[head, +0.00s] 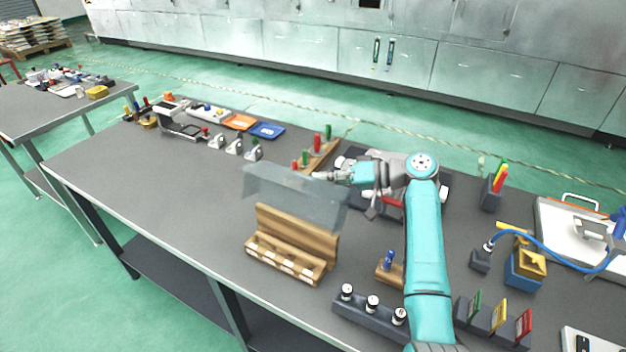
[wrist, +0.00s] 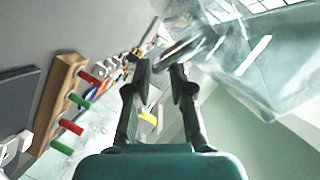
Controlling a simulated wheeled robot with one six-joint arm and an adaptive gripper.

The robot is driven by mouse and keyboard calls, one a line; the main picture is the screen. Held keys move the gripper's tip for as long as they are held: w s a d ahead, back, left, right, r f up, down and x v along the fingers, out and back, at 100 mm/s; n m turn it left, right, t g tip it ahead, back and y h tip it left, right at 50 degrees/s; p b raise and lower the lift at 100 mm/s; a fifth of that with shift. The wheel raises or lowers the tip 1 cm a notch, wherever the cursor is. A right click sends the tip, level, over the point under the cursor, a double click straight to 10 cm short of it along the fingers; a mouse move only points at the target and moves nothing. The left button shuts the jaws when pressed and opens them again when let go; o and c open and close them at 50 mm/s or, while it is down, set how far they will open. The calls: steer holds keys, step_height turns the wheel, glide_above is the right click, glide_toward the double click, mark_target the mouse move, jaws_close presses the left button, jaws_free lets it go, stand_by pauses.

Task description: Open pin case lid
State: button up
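The pin case (head: 290,262) is a wooden box near the front middle of the table, with a row of pale slots along its front. Its clear lid (head: 290,192) stands raised above the case's back. In the wrist view the lid (wrist: 255,60) fills the upper right. My gripper (head: 322,177) is at the lid's upper right edge in the head view. In the wrist view my gripper (wrist: 160,68) has its fingers apart, with a grey rounded piece (wrist: 180,48) just past the tips. I cannot tell whether the fingers touch the lid.
A wooden rack (head: 322,155) with red and green pegs stands behind the gripper. A dark holder (head: 365,318) with white-topped pieces and a wooden block with a blue peg (head: 388,265) lie right of the case. The table left of the case is clear.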

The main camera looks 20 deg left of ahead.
steer(key=v, duration=0.8)
steer(key=shift+d, duration=0.3)
steer(key=shift+w+r, duration=0.1)
steer(key=shift+r, duration=0.05)
